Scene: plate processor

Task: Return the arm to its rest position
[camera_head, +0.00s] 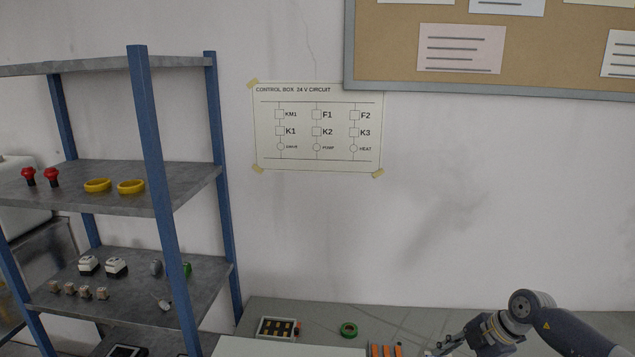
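My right arm comes in at the lower right, bent over the bench. Its gripper (445,347) points left and down, low over the bench, near the bottom edge of the picture. The fingers are small and partly cut off, so I cannot tell whether they are open or shut, or whether they hold anything. My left arm and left gripper are not in view.
A blue-post shelf (153,180) stands left. A diagram sheet (317,128) and corkboard (385,50) hang behind.

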